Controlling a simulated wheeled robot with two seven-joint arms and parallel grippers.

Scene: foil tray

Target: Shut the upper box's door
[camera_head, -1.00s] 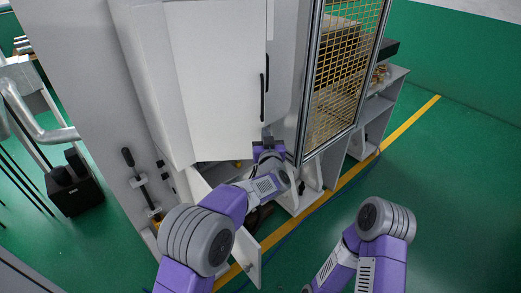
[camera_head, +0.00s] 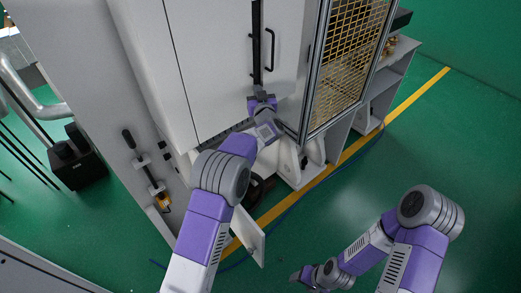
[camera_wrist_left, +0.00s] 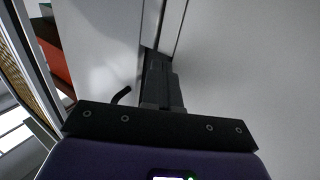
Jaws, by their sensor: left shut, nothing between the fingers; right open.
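The upper box's door (camera_head: 212,65) is a white panel on the tall machine, with a dark vertical handle (camera_head: 256,45) near its right edge. It looks nearly flush with the white panel to its right; a narrow dark seam (camera_wrist_left: 172,25) shows between two panels in the left wrist view. My left gripper (camera_head: 261,97) is shut and empty at the lower right of the door, by the seam. Whether its fingertips (camera_wrist_left: 160,65) touch the door I cannot tell. My right gripper (camera_head: 305,277) is low over the floor, open and far from the door.
A second dark handle (camera_head: 270,50) is on the panel right of the seam. A mesh-windowed panel (camera_head: 350,60) stands out at the right. A small lower flap (camera_head: 250,238) hangs open below my left arm. Green floor (camera_head: 470,140) is clear at right.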

